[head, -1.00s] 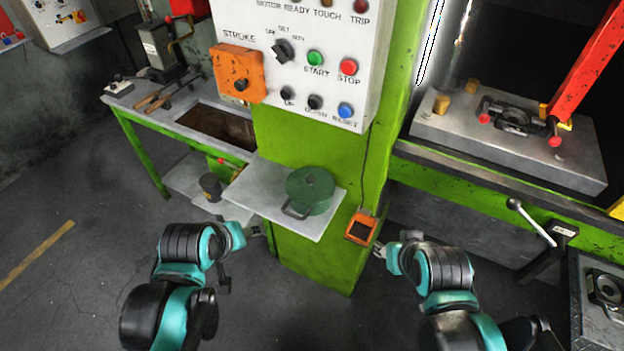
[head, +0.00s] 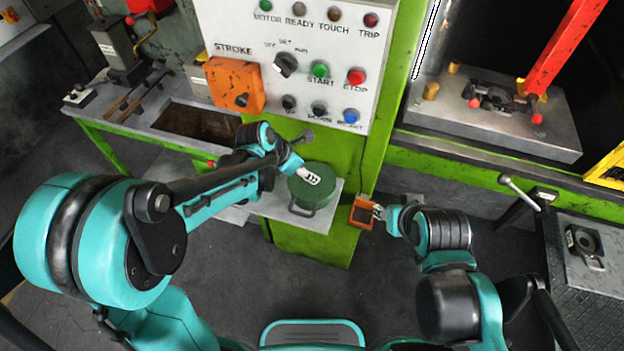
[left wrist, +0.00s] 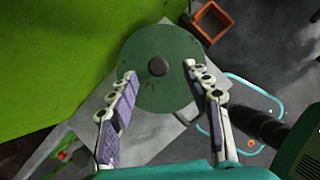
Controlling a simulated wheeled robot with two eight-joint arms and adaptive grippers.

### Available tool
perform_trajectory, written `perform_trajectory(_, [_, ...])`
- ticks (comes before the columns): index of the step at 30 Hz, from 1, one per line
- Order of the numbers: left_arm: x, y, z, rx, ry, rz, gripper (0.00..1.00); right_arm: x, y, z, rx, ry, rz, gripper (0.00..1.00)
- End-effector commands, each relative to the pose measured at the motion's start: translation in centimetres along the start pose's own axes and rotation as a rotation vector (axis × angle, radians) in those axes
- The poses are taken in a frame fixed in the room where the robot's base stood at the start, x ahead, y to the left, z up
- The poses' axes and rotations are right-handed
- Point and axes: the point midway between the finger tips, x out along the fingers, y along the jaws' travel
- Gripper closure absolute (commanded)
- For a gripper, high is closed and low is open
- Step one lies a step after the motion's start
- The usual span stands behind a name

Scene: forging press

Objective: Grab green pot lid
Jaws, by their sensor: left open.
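The green pot lid (head: 299,184) sits on a green pot (head: 312,208) on the pale shelf. In the left wrist view the round lid (left wrist: 150,40) has a dark knob (left wrist: 158,66) at its centre. My left gripper (head: 312,175) is over the lid, pointing down at it. In the left wrist view its open fingers (left wrist: 160,69) lie on either side of the knob, with the tips about level with it. Whether they touch the lid cannot be told. My right gripper (head: 378,212) is beside the orange box, small in view; its jaws are unclear.
The pale shelf (head: 268,210) juts from the green press column below the control panel (head: 330,60). An open orange box (head: 362,213) is on the column right of the pot. A workbench (head: 130,120) stands left, the press bed (head: 480,120) right.

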Motion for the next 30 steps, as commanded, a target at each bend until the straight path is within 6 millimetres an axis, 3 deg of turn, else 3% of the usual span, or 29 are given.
perform_trajectory(9, [4.7,0.2,-0.1,0.003,-0.001,0.001,0.51,1.1,0.0,0.8,0.0,0.0,0.0,0.6])
perform_trajectory(19, [5.3,0.2,0.0,0.002,0.0,0.001,0.51,1.2,0.0,0.8,0.0,0.0,0.0,0.6])
perform_trajectory(24, [5.3,0.2,0.0,0.002,0.0,0.001,0.95,1.2,0.0,0.8,0.0,0.0,0.0,0.6])
perform_trajectory(25, [5.3,0.2,0.0,0.002,0.0,0.001,1.0,1.2,0.0,0.8,0.0,0.0,0.0,0.6])
perform_trajectory(30, [5.3,0.2,0.0,0.003,0.0,0.001,1.0,1.2,0.0,0.8,0.0,0.0,0.0,0.6])
